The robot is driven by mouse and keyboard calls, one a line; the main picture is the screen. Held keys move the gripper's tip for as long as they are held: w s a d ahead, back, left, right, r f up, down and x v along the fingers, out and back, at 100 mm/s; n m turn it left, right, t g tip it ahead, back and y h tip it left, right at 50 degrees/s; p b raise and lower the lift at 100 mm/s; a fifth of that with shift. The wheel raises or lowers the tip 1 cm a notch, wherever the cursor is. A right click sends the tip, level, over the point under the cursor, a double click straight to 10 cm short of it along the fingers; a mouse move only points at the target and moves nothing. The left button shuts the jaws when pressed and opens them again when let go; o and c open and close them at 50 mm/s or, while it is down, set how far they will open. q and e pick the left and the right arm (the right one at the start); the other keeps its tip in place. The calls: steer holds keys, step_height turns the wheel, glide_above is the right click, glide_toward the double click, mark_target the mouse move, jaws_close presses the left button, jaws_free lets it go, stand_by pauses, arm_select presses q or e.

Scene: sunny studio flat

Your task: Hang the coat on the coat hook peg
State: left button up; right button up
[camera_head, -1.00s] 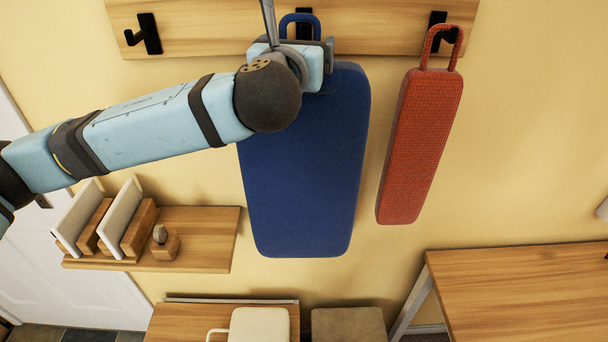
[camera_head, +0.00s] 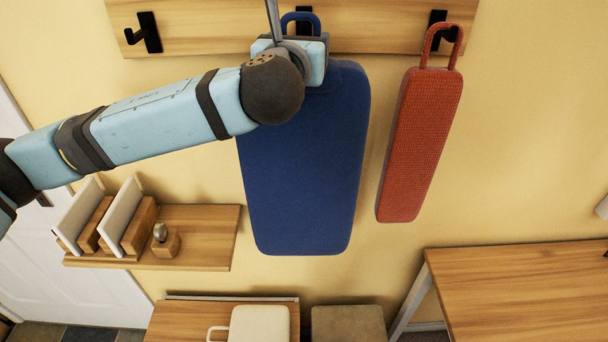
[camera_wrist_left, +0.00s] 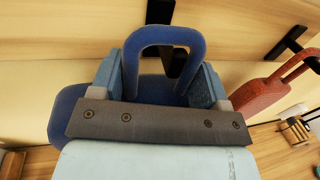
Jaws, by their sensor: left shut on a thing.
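A blue coat (camera_head: 300,180), a padded slab with a loop on top, hangs upright below the wooden peg rail (camera_head: 220,38). My left gripper (camera_head: 305,55) is shut on the coat's top, just below the loop. In the left wrist view the two fingers (camera_wrist_left: 158,72) flank the blue loop (camera_wrist_left: 165,40), with the coat body (camera_wrist_left: 62,112) below. A black peg (camera_wrist_left: 160,12) shows above and through the loop. I cannot tell whether the loop is over it or only in front of it. My right gripper is not in view.
A red hanging item (camera_head: 420,145) is on the right peg (camera_head: 438,32), close to the coat's right side. The left peg (camera_head: 143,33) is empty. A small shelf (camera_head: 205,240) with upright items is at lower left; a wooden table (camera_head: 520,290) is at lower right.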

arm_select(q)
steer(key=shift+r, duration=0.15)
steer(key=shift+c, duration=0.5)
steer(key=shift+r+p, duration=1.5)
steer(key=shift+p, duration=0.05)
steer(key=s+p, duration=0.1)
steer(key=s, duration=0.9)
